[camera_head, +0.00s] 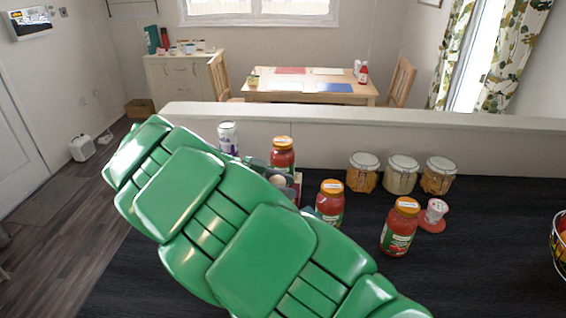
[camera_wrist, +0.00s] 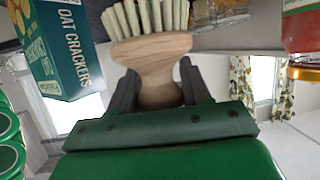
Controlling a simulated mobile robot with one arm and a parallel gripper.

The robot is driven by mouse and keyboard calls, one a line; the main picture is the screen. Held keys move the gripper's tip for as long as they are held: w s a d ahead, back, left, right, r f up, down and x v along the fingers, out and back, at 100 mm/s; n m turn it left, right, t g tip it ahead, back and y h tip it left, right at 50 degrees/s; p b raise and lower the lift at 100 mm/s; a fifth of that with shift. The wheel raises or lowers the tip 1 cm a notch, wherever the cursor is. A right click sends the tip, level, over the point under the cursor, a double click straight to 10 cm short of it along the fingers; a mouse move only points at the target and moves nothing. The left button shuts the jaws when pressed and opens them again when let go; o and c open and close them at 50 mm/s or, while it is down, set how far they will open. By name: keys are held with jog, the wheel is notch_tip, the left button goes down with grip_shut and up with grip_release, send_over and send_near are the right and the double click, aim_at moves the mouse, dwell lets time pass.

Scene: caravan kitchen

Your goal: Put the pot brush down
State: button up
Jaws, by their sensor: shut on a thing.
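The pot brush (camera_wrist: 152,50) has a round wooden body and pale bristles. In the wrist view it sits between the dark fingers of my gripper (camera_wrist: 158,88), which are shut on its narrow wooden neck. The bristles point to the top of that view, towards a dark surface; I cannot tell whether they touch it. In the head view my green arm reaches over the dark worktop (camera_head: 480,270) and hides most of the gripper and brush.
An oat crackers box (camera_wrist: 60,50) stands close beside the brush.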

jog(key=shift+f, duration=5.6)
jog(key=shift+f, duration=0.6)
jog(key=o, duration=1.1)
jog(key=shift+o, duration=0.2)
